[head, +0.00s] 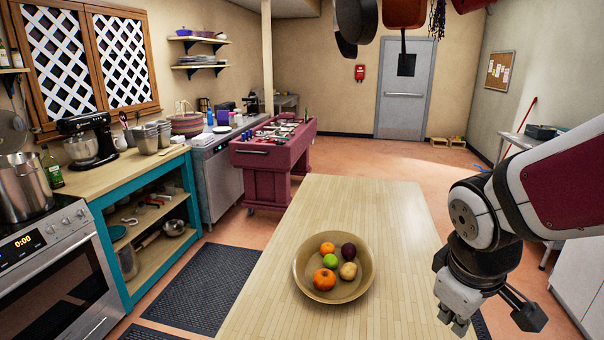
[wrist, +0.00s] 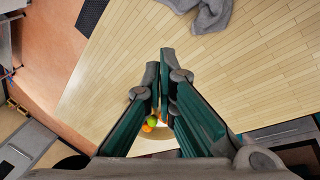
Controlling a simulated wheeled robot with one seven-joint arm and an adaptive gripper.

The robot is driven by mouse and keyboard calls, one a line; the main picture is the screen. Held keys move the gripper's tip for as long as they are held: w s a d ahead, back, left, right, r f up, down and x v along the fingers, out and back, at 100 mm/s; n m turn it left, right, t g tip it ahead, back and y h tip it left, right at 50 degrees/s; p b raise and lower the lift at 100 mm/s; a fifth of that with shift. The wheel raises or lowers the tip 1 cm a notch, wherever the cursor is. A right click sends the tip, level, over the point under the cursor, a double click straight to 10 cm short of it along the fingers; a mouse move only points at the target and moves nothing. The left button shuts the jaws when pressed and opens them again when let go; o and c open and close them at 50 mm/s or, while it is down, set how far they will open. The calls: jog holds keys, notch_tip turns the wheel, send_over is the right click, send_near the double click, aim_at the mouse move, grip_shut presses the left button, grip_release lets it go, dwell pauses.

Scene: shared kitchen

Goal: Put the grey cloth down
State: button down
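The grey cloth (wrist: 205,12) lies crumpled on the pale wooden table at the top of the wrist view, cut off by the picture's edge. I do not see it in the head view. My gripper (head: 455,324) is over the right part of the table in the head view. In the wrist view the tips of my gripper (wrist: 159,62) are close together, with nothing seen between them. The cloth is apart from the fingers, on bare wood beyond the tips. The table (head: 385,225) also fills much of the wrist view (wrist: 125,50).
A tan bowl (head: 301,284) with several fruits stands on the table left of my gripper. Much of the tabletop is bare. A maroon cart (head: 268,158) stands beyond the table. Pans (head: 357,18) hang above. A stove (head: 62,275) is at the left.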

jog(key=s+a+r+m+t+y+b, duration=0.2)
jog(key=s+a+r+m, duration=0.2)
jog(key=s+r+m, duration=0.1)
notch_tip(320, 180, up, 2)
jog(key=shift+s+a+m+t+b, duration=0.15)
jog(key=shift+s+m+t+b, duration=0.15)
jog(key=shift+m, duration=0.3)
